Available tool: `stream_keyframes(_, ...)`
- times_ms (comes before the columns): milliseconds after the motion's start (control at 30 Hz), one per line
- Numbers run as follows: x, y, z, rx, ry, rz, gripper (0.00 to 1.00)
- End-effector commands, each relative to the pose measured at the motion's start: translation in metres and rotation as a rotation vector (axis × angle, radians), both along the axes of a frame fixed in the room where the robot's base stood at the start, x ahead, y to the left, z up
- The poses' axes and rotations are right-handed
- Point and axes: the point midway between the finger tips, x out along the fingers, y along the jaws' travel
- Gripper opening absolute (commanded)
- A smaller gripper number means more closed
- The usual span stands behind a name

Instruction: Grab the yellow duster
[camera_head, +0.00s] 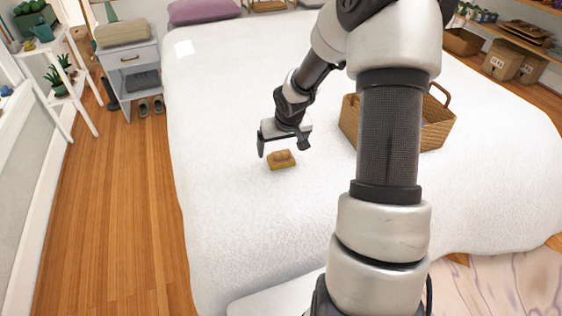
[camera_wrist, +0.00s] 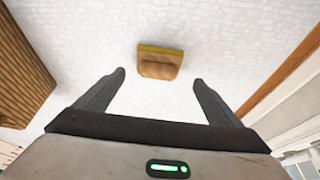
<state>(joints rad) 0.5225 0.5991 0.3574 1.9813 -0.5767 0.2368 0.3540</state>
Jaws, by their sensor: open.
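The yellow duster (camera_head: 281,160) is a small block with a tan-brown upper part and a yellowish base. It rests on the white bedspread, left of my arm in the head view. In the wrist view the duster (camera_wrist: 160,62) lies beyond the fingertips, roughly centred between them. My gripper (camera_head: 283,147) is open and empty, just above and behind the duster in the head view. Its two fingers also show spread apart in the wrist view (camera_wrist: 158,78). The duster appears apart from both fingers.
A wicker basket (camera_head: 349,122) stands on the bed right of the gripper, partly hidden by my arm. The white bed (camera_head: 235,220) is clear around the duster. A nightstand (camera_head: 130,72) and a plant shelf (camera_head: 50,55) stand to the left over a wooden floor.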

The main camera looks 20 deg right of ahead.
Motion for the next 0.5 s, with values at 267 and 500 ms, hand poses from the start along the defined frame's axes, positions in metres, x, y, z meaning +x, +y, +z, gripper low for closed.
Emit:
stream_keyframes(267, 0.012, -0.005, -0.035, 0.001, 0.002, 0.001, 0.88)
stream_keyframes(500, 0.019, -0.006, -0.047, 0.000, 0.000, 0.000, 0.88)
